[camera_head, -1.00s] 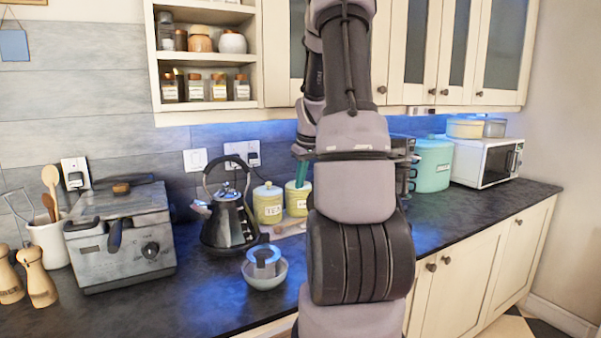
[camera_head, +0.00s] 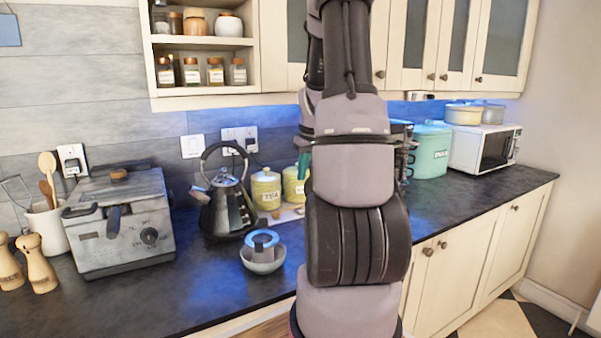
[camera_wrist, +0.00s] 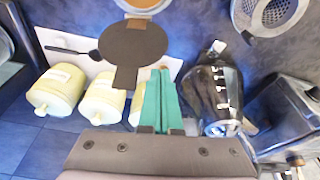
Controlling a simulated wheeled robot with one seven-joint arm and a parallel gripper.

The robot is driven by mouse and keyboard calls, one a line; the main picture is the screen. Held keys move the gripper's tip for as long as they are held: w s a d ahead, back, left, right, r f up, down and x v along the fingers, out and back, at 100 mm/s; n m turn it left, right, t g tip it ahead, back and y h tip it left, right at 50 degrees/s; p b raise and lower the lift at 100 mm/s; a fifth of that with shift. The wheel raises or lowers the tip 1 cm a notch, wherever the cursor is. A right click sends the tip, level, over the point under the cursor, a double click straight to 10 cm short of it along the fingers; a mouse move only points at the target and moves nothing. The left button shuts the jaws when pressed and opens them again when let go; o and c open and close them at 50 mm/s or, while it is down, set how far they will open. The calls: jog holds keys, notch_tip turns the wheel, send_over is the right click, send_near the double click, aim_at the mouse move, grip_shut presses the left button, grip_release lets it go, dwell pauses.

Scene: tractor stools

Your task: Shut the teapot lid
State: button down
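A glossy black kettle-like teapot (camera_head: 228,212) with an arched handle stands on the dark counter, left of my arm. It also shows in the wrist view (camera_wrist: 211,92), right of my gripper. Its lid area (camera_head: 224,179) is under the handle; I cannot tell clearly whether the lid is up or down. My gripper (camera_wrist: 163,74) has two teal fingers side by side, closed together with nothing visible between them. It is apart from the teapot. In the head view my arm hides most of the gripper.
A bowl (camera_head: 263,266) holding a blue-rimmed item stands in front of the teapot. A grey fryer-like appliance (camera_head: 122,228) is to its left. Yellow-green canisters (camera_head: 266,190) stand behind right. Upper cabinets (camera_head: 455,45) overhang the counter. A dark round flat object (camera_wrist: 132,50) shows near my fingers.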

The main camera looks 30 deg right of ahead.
jog(key=s, duration=0.5)
jog(key=shift+s+d, duration=0.25)
jog(key=shift+d, duration=0.05)
dwell(1.2)
dwell(0.4)
notch_tip(320, 180, up, 8)
dwell(0.7)
dwell(0.4)
jog(key=s+a+r+m+t, duration=0.1)
jog(key=s+a+r, duration=0.1)
jog(key=a+r, duration=0.3)
jog(key=s+a+r+m+t, duration=0.1)
jog(key=s+a+r, duration=0.15)
jog(key=a, duration=0.55)
jog(key=s+a+r+m+t+y, duration=0.1)
jog(key=s+a+r, duration=0.4)
jog(key=s+a, duration=0.5)
jog(key=a+m+t, duration=0.1)
jog(key=a+m, duration=0.1)
jog(key=shift+m+y, duration=0.3)
